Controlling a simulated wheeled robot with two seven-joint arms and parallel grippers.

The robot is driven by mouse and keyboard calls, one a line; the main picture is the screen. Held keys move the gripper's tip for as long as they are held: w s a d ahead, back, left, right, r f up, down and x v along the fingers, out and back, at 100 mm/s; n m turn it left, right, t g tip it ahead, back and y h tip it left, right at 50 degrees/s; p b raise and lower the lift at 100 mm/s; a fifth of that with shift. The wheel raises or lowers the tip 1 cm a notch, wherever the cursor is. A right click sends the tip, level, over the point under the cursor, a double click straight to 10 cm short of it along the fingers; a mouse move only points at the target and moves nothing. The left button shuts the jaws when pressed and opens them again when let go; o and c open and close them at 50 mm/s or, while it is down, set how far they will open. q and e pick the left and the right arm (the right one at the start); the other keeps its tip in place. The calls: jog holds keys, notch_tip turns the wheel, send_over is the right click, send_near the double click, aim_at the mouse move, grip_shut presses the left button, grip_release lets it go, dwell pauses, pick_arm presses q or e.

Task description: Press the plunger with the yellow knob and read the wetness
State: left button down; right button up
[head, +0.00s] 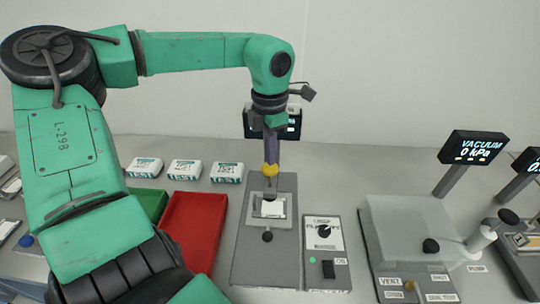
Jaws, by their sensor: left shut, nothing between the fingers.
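The yellow knob (270,170) tops a thin upright plunger over a grey tester plate (250,262) in the middle of the bench. A small white pad (270,208) lies under the plunger on the tester. My left gripper (271,157) points straight down, shut and empty, with its fingertips right above the knob. They look to be at or very near its top; I cannot tell whether they touch. A dark display (292,130) stands behind the tester, largely covered by my gripper, and its reading is not legible. My right gripper is out of view.
Several white TEST packs (185,170) lie left of the tester, behind a red tray (192,232) and a green tray (148,203). A control box (325,235) with a dial adjoins the tester. A vacuum chamber (412,232) and its display (472,147) stand at right.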

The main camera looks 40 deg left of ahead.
aim_at(270, 171)
pick_arm(q)
jog(key=shift+f, duration=0.15)
jog(key=shift+f+b, duration=2.8)
jog(key=shift+f, duration=0.25)
jog(key=shift+r, duration=0.1)
notch_tip(270, 171, up, 9)
jog(key=p, duration=0.6)
jog(key=shift+r, duration=0.15)
jog(key=shift+f, duration=0.2)
